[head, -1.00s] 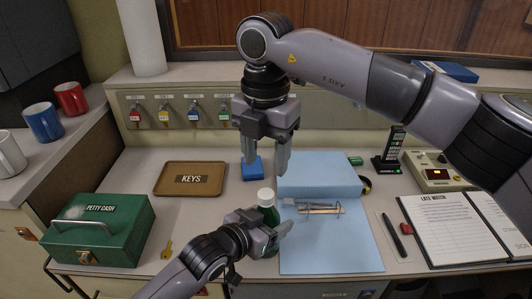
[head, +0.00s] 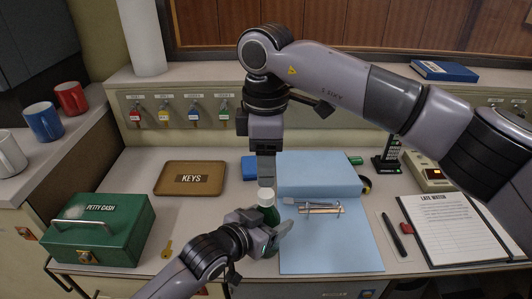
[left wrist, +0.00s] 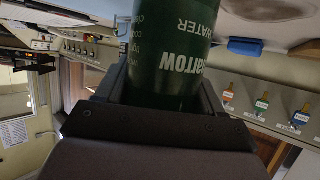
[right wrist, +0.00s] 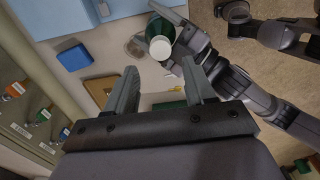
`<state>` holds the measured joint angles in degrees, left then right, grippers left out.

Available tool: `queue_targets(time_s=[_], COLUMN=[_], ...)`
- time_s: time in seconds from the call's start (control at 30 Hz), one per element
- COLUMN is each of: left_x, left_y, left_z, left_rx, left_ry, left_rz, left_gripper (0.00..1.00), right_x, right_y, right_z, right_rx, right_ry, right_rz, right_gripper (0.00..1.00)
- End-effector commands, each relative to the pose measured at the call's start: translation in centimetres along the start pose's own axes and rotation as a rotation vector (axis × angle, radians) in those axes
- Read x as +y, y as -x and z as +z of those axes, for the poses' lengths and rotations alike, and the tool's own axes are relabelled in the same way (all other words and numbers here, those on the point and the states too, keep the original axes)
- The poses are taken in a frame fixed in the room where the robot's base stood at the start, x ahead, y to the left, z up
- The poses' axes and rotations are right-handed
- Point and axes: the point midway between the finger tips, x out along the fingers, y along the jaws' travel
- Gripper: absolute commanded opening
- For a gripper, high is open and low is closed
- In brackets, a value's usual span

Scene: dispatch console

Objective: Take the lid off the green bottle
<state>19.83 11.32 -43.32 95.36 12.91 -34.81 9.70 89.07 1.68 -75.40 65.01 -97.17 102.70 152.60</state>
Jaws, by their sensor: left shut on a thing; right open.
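The green bottle (head: 270,216) stands upright near the front of the desk, with its white lid (head: 265,195) on top. My left gripper (head: 268,232) is shut around the bottle's body; the left wrist view shows the green bottle (left wrist: 172,55) with white lettering between the fingers. My right gripper (head: 266,178) points down just above and behind the lid. In the right wrist view the right gripper (right wrist: 165,92) is open and empty, and the white lid (right wrist: 160,47) lies beyond the fingertips, apart from them.
A brown key tray (head: 190,179), a brass key (head: 167,248) and a green cash box (head: 98,228) are to the left. A blue block (head: 249,168) sits behind my right gripper.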

Motion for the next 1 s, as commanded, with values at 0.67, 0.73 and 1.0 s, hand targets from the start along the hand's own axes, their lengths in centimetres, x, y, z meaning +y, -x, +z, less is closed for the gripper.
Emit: queue_targets(time_s=[0.67, 0.73, 1.0], left_x=[0.0, 0.0, 0.0], left_y=[0.0, 0.0, 0.0], left_z=[0.1, 0.1, 0.1], left_rx=[-0.002, -0.002, -0.002], left_ry=[0.0, 0.0, 0.0], left_rz=[0.0, 0.0, 0.0], left_gripper=[0.0, 0.0, 0.0], right_x=[0.0, 0.0, 0.0], right_y=[-6.7, -6.6, -6.6], right_z=[0.0, 0.0, 0.0], right_rx=[0.0, 0.0, 0.0], right_ry=[0.003, 0.003, 0.003], right_rz=[0.0, 0.0, 0.0], right_gripper=[0.54, 0.54, 0.0])
